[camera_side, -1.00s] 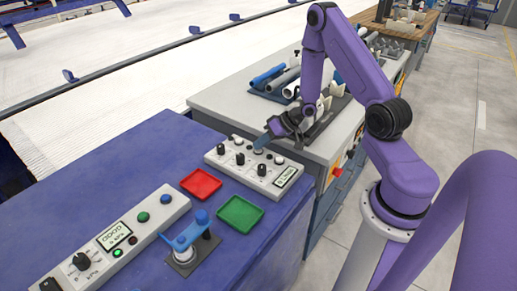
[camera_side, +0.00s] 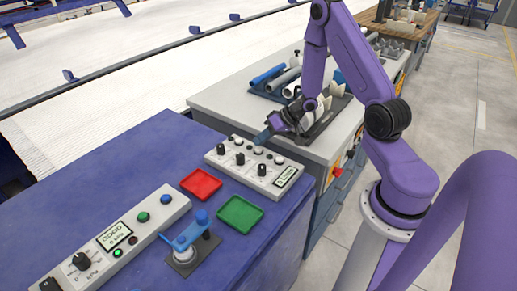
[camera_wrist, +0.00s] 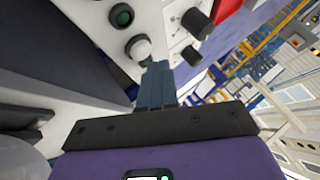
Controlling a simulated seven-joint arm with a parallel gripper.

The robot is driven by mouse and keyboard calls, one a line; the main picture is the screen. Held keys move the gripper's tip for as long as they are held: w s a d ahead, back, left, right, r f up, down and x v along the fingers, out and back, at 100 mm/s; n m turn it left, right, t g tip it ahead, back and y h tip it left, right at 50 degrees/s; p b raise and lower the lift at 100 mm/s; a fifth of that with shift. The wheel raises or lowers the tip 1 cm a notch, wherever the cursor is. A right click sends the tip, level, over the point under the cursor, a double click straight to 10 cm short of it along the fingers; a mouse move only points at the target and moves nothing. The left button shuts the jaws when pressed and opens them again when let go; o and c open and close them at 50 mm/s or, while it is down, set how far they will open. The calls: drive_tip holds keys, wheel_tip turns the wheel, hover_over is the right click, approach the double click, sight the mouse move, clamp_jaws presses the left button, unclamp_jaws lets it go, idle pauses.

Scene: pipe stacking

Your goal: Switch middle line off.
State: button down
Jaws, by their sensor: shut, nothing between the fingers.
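A white control box (camera_side: 258,168) sits at the far right of the blue table, with a row of black knobs in front, a row of round buttons behind and a small display at its right end. The middle knob (camera_side: 239,159) stands upright. My gripper (camera_side: 263,138) is shut and empty, just above the rear middle of the box. In the wrist view my closed blue fingertips (camera_wrist: 157,68) are close to a white round button (camera_wrist: 138,46); I cannot tell whether they touch it. A green button (camera_wrist: 121,16) and black knobs (camera_wrist: 197,22) also show there.
A red tray (camera_side: 201,184) and a green tray (camera_side: 240,214) lie in front of the box. A blue-handled lever (camera_side: 188,240) and a second panel (camera_side: 122,240) with a display stand nearer. Behind my gripper is a grey bench (camera_side: 232,103) with pipes.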

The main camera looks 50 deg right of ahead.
sight(259, 149)
drive_tip(key=shift+r, duration=2.55)
drive_tip(key=shift+w+a+r+n, duration=0.1)
drive_tip(key=shift+a+r+n, duration=0.05)
drive_tip(key=shift+a+n, duration=0.2)
drive_tip(key=s+a+r+n+g+h, duration=0.1)
drive_tip(key=s+a+r+n+h, duration=0.1)
drive_tip(key=s+a+r+n, duration=0.3)
drive_tip(key=s+a+r+n+g+h, duration=0.1)
drive_tip(key=a+r+n+h, duration=0.15)
drive_tip(key=a, duration=0.45)
drive_tip(key=s+a+r+n+g, duration=0.2)
drive_tip(key=s+n, duration=0.1)
drive_tip(key=s, duration=0.8)
drive_tip(key=s+a+r+n+g, duration=0.2)
drive_tip(key=s+r+n+g, duration=0.1)
drive_tip(key=s, duration=0.9)
drive_tip(key=shift+a+r, duration=0.25)
drive_tip(key=shift+r, duration=0.05)
drive_tip(key=shift+w+h, duration=0.1)
drive_tip(key=shift+h, duration=0.15)
